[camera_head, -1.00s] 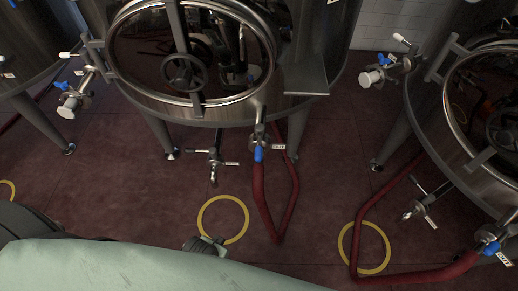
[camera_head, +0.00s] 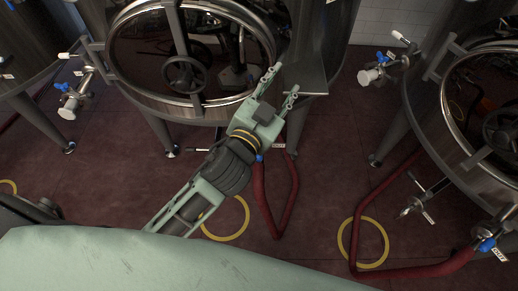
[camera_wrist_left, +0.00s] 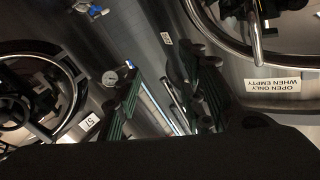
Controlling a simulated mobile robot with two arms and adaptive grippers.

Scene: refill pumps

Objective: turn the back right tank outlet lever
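My left gripper (camera_head: 279,86) reaches up in front of the middle tank (camera_head: 325,40); its two fingers are apart with nothing between them. In the left wrist view the gripper (camera_wrist_left: 160,88) also shows two spread fingers. The gripper and forearm cover most of the middle tank's front valve; only a bit of blue handle (camera_head: 260,158) shows beside the wrist. The right tank (camera_head: 432,125) has a blue-handled valve (camera_head: 487,245) at its lower front, with a red hose. I cannot tell which tank is the back right one. My right gripper is not in view.
A red hose (camera_head: 259,200) loops on the floor below the middle tank. Another red hose (camera_head: 420,276) crosses a yellow floor ring (camera_head: 347,245). Valves with blue handles stick out at the left (camera_head: 66,88) and upper right (camera_head: 378,70).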

